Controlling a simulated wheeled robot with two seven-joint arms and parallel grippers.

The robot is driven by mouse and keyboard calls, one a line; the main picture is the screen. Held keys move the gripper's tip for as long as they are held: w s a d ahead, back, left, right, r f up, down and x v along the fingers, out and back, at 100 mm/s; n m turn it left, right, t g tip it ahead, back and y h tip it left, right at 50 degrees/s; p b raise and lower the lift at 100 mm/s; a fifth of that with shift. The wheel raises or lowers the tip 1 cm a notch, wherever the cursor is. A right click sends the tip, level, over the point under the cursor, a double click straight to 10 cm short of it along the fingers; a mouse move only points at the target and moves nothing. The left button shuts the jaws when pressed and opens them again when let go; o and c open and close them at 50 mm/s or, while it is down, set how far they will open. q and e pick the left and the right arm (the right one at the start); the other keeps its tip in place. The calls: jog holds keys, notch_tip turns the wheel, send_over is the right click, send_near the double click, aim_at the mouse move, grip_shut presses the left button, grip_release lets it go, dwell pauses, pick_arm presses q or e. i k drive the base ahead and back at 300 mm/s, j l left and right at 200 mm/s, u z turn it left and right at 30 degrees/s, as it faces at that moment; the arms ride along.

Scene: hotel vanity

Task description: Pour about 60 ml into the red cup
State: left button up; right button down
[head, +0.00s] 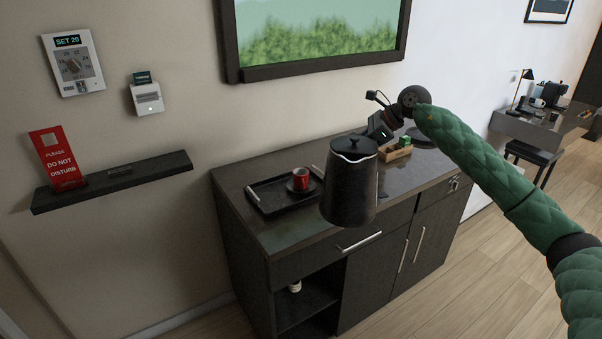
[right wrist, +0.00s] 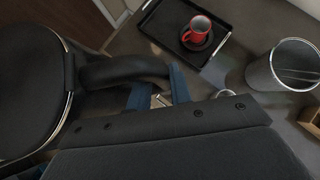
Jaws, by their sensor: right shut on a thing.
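The red cup (head: 301,178) sits on a dark saucer on the black tray (head: 262,197), on top of the dark cabinet. The cup (right wrist: 200,27) also shows in the right wrist view, upright on its saucer. My right gripper (right wrist: 160,97) is shut on the handle of the dark kettle (head: 350,190). The kettle is lidded, looks roughly upright, and hangs in front of the cabinet, nearer to me than the cup and to its right in the head view. The gripper's fingers are mostly hidden behind the kettle in the head view. The cup's inside is too small to read. My left gripper is not in view.
A wooden box (head: 398,153) with small packets stands behind the kettle on the cabinet top (head: 300,236). A round dark container (right wrist: 285,65) stands right of the tray in the right wrist view. A wall shelf (head: 115,180) is at left.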

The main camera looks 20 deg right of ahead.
aim_at(300, 174)
jog(key=i, duration=1.35)
